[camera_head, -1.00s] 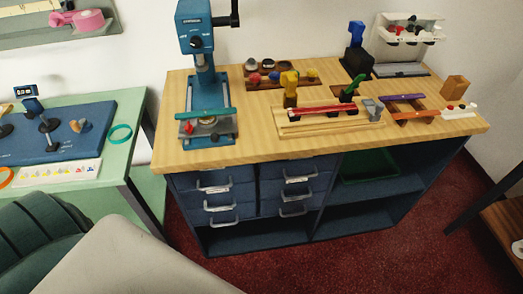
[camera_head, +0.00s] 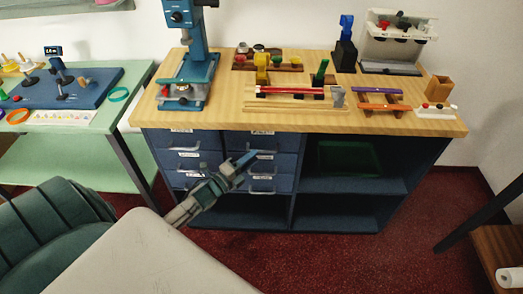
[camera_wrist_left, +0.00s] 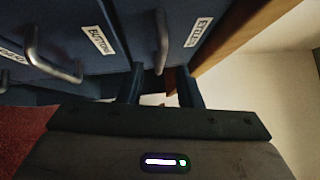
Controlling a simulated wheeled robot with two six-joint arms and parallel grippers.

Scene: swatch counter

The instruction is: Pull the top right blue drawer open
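The top right blue drawer (camera_head: 285,143) is shut, in the blue cabinet just under the wooden counter top. Its white label is partly visible, and its grey bar handle (camera_wrist_left: 161,42) shows in the left wrist view. My left gripper (camera_head: 246,161) is in front of the right drawer column, partly covering the upper drawers. In the left wrist view my left gripper (camera_wrist_left: 160,72) has its two dark fingers apart, with the handle just beyond and between the tips. It does not appear to hold anything. My right gripper is out of view.
More shut drawers with grey handles (camera_wrist_left: 52,62) lie below and to the left. The wooden counter top (camera_head: 220,112) overhangs the drawers and carries a blue press (camera_head: 186,60) and several tools. Open shelves (camera_head: 352,187) are at right; a green table (camera_head: 105,135) stands left.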

